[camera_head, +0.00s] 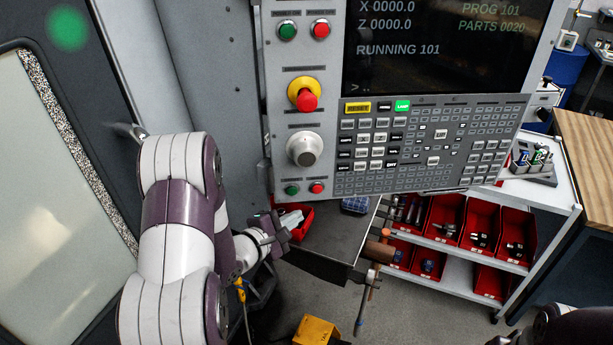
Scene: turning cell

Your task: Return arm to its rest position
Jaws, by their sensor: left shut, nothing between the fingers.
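My left arm comes in from the lower left, and its white and purple links cover part of the machine door's edge. My left gripper (287,222) is shut and empty. It is below the control panel (400,165), in front of a red bin (303,222) on a dark shelf (330,240). I cannot tell whether it touches the bin. A dark part at the bottom right edge seems to be of my right arm; its gripper does not show.
The machine door (60,200) stands at the left. A trolley (560,195) with red bins (480,235) is at the right, beside a wooden-topped bench (590,150). A yellow box (316,331) is low at the middle. Grey floor shows between. The screen (440,45) reads RUNNING 101.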

